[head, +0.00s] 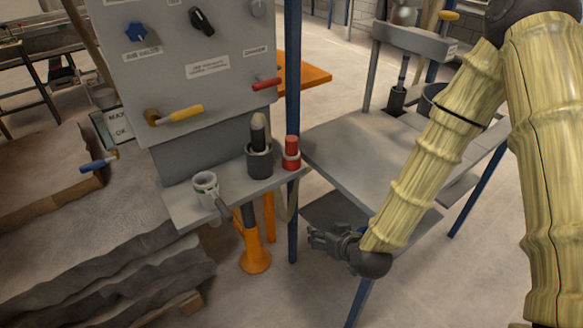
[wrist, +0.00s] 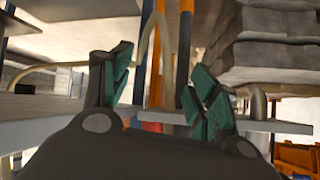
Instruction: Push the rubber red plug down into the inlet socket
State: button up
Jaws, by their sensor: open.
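The red plug (head: 292,146) stands upright at the right end of the grey shelf under the control panel. A pale-and-red ring (head: 291,161) surrounds its lower part; I cannot tell how deep it sits. This ring looks like the inlet socket. My gripper (head: 322,238) is open and empty, lower than the shelf and to the right of the blue post, apart from the plug. In the wrist view the open fingers (wrist: 162,82) have green pads with nothing between them touching. A small red-orange patch (wrist: 152,127) shows beyond them; I cannot tell whether it is the plug.
A dark grey cup with a black plug (head: 260,162) stands just left of the red plug. A grey table (head: 350,150) lies right, above my gripper.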

jog(key=w+a+r+n+t+y+b, duration=0.1)
jog(key=w+a+r+t+y+b, duration=0.1)
jog(key=w+a+r+t+b, duration=0.35)
jog(key=n+t+b, duration=0.1)
jog(key=t+b, duration=0.1)
jog(key=b, duration=0.2)
send_near(294, 142)
jog(key=w, duration=0.2)
jog(key=shift+g+y, duration=0.25)
jog(key=shift+y, duration=0.15)
jog(key=shift+x, duration=5.1)
jog(key=shift+c, duration=0.2)
jog(key=c, duration=1.2)
jog(key=shift+c, duration=0.2)
